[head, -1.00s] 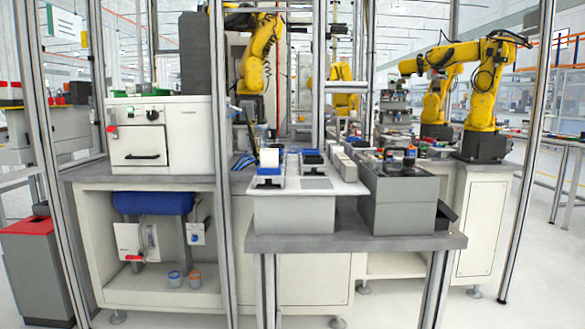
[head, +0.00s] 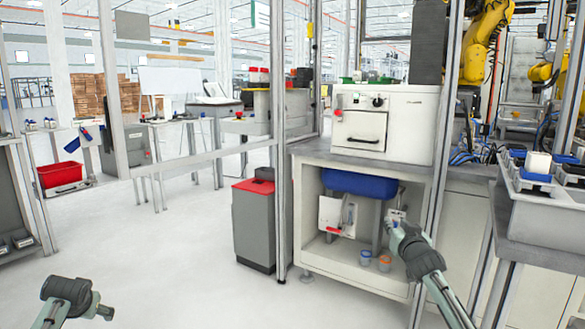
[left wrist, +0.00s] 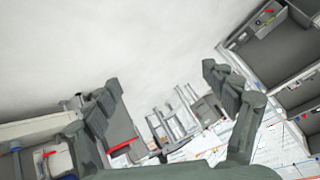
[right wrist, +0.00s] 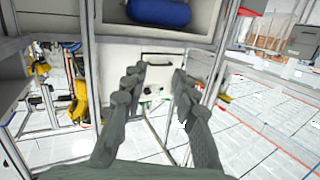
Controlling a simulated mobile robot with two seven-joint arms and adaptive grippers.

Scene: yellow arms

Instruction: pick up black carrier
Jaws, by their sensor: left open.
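Small blue and black holders stand on the grey-topped table at the right edge of the head view. One dark holder (head: 572,172) is partly cut off by the frame; another beside it carries a white block (head: 538,162). I cannot tell which is the black carrier. My right gripper (head: 397,228) is in front of the white cabinet, well left of the holders and empty. Its fingers stand apart in the right wrist view (right wrist: 157,82). My left gripper (head: 104,311) is low at the left over the floor; its fingers are wide apart and empty in the left wrist view (left wrist: 160,85).
A white machine (head: 385,125) stands on a cabinet with a blue roll (head: 355,183) inside. A grey bin with a red lid (head: 254,220) is left of it. Metal posts (head: 279,150) frame the cell. A red crate (head: 60,174) is far left. The floor between is clear.

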